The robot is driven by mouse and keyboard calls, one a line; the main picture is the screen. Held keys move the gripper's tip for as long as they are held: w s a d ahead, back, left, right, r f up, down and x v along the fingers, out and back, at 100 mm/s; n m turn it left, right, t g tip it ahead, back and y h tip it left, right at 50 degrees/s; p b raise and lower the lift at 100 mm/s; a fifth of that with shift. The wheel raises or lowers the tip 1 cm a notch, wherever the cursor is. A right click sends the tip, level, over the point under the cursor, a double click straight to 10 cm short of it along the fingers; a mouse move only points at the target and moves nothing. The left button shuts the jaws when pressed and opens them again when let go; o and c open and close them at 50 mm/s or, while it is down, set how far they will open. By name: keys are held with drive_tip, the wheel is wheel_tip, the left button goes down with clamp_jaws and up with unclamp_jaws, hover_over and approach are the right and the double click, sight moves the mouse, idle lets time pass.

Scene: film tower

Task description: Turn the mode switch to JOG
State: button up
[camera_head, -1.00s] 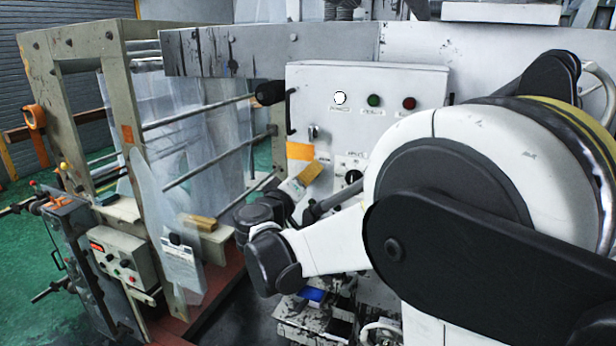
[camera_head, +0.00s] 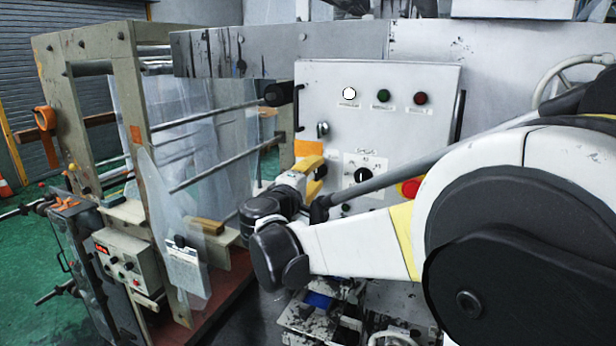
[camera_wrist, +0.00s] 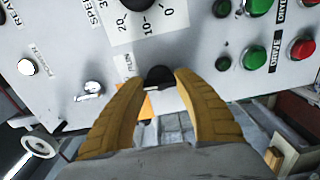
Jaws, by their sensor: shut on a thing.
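In the wrist view the two yellow fingers of my gripper (camera_wrist: 160,84) close around a black knob (camera_wrist: 158,74), taken as the mode switch. It has a pale mark at its lower edge and a small label beside it that I cannot read. In the head view my gripper (camera_head: 314,177) is at the left part of the white control panel (camera_head: 420,132), and the part it holds is hidden there. Another black knob (camera_head: 362,175) on a white marked plate is visible on that panel, right of my gripper. I cannot read JOG anywhere.
The wrist view shows a scale plate (camera_wrist: 150,20), a white lamp (camera_wrist: 27,67), a metal switch (camera_wrist: 90,90), and green (camera_wrist: 256,56) and red (camera_wrist: 301,48) buttons. In the head view a red mushroom button (camera_head: 409,187) is partly behind my arm. A film frame (camera_head: 125,90) stands left.

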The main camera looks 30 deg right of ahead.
idle(0.4)
drive_tip(key=o, duration=1.2)
drive_tip(key=shift+w, duration=0.1)
drive_tip(key=v, duration=1.2)
drive_tip(key=shift+d+f, duration=0.1)
